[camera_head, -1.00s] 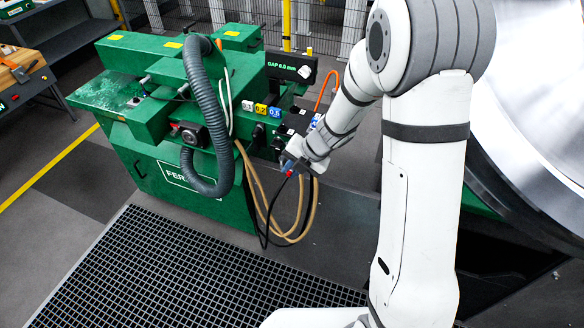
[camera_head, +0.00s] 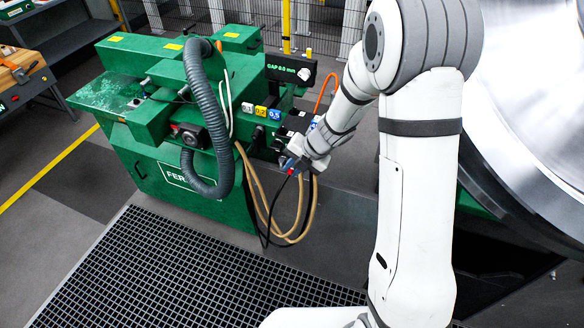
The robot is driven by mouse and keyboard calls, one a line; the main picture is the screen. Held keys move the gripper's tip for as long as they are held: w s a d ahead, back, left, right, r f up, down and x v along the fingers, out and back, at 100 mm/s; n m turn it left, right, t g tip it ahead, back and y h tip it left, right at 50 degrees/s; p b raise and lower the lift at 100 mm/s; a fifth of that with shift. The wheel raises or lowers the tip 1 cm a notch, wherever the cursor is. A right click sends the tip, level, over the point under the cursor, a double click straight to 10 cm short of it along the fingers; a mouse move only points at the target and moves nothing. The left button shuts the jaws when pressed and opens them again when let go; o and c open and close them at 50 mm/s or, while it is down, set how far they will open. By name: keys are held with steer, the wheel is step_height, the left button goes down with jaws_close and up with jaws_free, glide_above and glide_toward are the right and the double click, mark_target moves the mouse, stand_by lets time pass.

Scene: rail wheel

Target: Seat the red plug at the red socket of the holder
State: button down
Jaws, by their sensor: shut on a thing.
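The red plug (camera_head: 291,171) shows as a small red spot at the tip of my gripper (camera_head: 293,164). My gripper is shut on it, and a black cable hangs down from it. My gripper is at the right end of the green machine, just below and beside the dark blocks there. The holder and its red socket cannot be made out; the gripper and wrist cover part of that area.
The green machine (camera_head: 165,165) carries a thick grey hose (camera_head: 210,110), a black gap display (camera_head: 290,69) and small numbered tags (camera_head: 261,112). Tan hoses (camera_head: 300,215) hang below my gripper. A large metal wheel (camera_head: 535,110) stands at the right. Floor grating (camera_head: 180,270) lies in front.

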steer(key=shift+w+d, duration=0.2)
steer(key=shift+w, duration=0.2)
steer(key=c, duration=1.3)
jaws_free()
steer(key=shift+c, duration=0.2)
steer(key=v, duration=0.7)
steer(key=shift+d+r, duration=0.15)
steer(key=shift+r, duration=0.2)
steer(key=shift+s+f, duration=0.1)
steer(key=shift+s, duration=0.05)
